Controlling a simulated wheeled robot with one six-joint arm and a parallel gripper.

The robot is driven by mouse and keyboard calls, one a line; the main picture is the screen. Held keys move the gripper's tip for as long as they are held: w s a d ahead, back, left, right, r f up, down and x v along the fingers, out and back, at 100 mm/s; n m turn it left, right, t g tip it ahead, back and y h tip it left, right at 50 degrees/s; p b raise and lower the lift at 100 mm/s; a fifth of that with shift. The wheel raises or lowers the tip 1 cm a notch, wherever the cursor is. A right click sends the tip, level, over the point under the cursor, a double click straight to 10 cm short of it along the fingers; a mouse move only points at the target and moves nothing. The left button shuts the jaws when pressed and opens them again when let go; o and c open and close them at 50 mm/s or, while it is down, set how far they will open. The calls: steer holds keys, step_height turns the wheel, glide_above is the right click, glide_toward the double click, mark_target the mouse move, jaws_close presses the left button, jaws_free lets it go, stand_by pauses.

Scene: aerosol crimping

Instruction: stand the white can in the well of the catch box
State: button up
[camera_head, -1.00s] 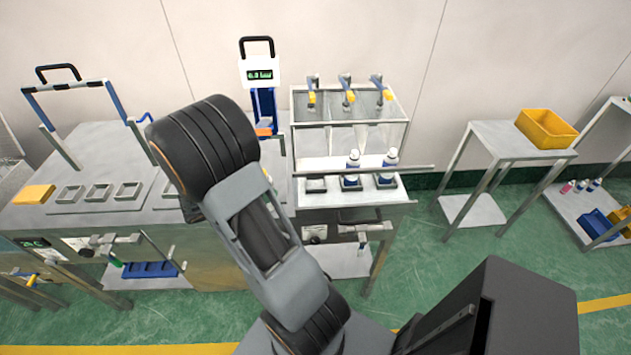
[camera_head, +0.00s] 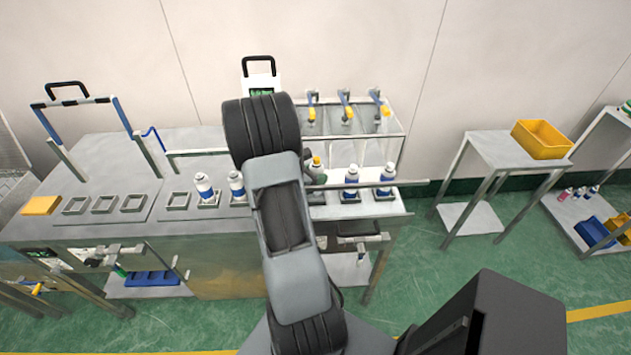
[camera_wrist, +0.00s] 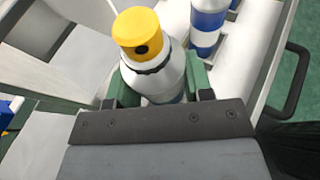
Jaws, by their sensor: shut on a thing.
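My gripper (camera_wrist: 160,88) is shut on a white can with a yellow cap (camera_wrist: 154,68), its green fingers on either side of the body. The can is upright in the wrist view and its base is hidden. In the head view the held can (camera_head: 317,170) shows beside my arm, at the left end of the row under the nozzles, by a well (camera_head: 316,198). I cannot tell whether its base is in the well or above it. I cannot tell which part is the catch box.
Two blue-and-white cans (camera_head: 352,178) (camera_head: 387,176) stand in wells to the right, one close beside the held can in the wrist view (camera_wrist: 207,22). A metal rail (camera_head: 370,185) runs in front. Nozzles (camera_head: 345,105) hang above. Two more cans (camera_head: 204,186) (camera_head: 237,184) stand left.

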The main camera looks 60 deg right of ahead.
steer(key=shift+f, duration=1.65)
steer(key=o, duration=1)
steer(key=shift+f, duration=0.1)
steer(key=shift+r+p, duration=0.25)
steer(key=shift+p, duration=0.15)
steer(key=b+v, duration=0.1)
steer(key=v, duration=1.1)
steer(key=shift+f+b, duration=0.15)
steer(key=shift+b, duration=0.2)
